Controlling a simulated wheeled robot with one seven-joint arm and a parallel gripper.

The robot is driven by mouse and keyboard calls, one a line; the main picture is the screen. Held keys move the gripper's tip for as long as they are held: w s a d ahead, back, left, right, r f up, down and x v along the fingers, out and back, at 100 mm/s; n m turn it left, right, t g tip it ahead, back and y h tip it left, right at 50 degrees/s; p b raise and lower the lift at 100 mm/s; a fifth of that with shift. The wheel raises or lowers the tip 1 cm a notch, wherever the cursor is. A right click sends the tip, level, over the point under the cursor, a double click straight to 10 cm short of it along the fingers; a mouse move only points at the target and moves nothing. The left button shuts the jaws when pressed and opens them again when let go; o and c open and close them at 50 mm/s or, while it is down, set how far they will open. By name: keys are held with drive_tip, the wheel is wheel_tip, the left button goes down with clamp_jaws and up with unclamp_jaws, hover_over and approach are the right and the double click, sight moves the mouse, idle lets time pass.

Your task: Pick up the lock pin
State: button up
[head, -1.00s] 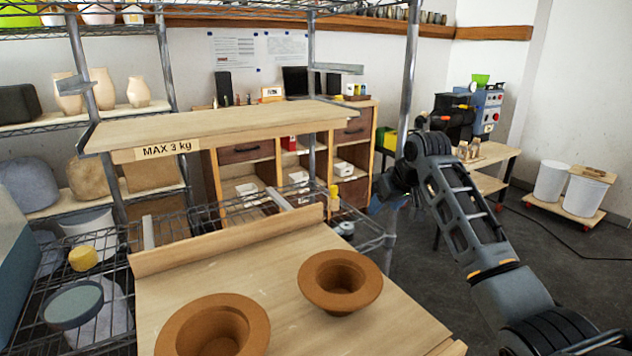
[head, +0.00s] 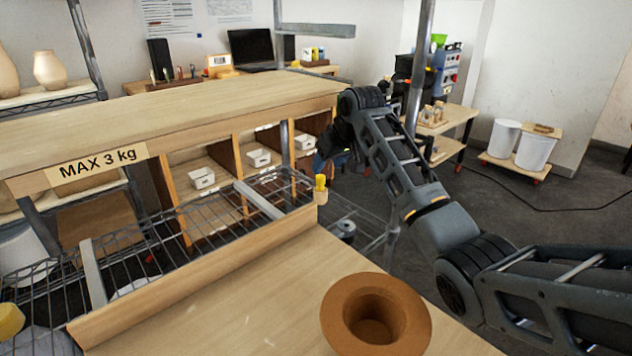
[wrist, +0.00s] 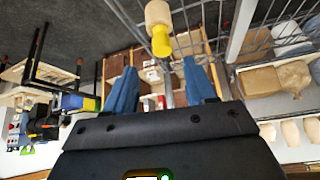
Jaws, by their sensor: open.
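The lock pin, seen as a small yellow peg (head: 320,183), stands upright in a wooden piece at the right end of the board's back rail in the head view. In the wrist view, which is upside down, the yellow pin (wrist: 161,42) shows beyond my fingertips, with its pale wooden base at the top edge. My gripper (wrist: 160,78) is open, its two blue fingers apart with no object held between them. In the head view my gripper is mostly hidden behind my wrist, close behind the pin.
A brown flared pot (head: 376,318) sits on the wooden board (head: 240,300) in front. A wire rack (head: 150,240) and a shelf marked MAX 3 kg (head: 100,166) lie left of the pin. A metal post (head: 421,60) stands behind my arm. Open floor lies to the right.

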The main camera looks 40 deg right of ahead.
sight(321, 176)
drive_tip(key=shift+a+p+x, duration=0.15)
drive_tip(key=shift+p+x, duration=0.05)
drive_tip(key=shift+x, duration=1.5)
drive_tip(key=shift+a+p+x, duration=0.15)
drive_tip(key=shift+p+x, duration=0.05)
drive_tip(key=shift+x, duration=1.5)
drive_tip(key=shift+s+f, duration=0.1)
drive_tip(key=shift+s, duration=0.05)
clamp_jaws()
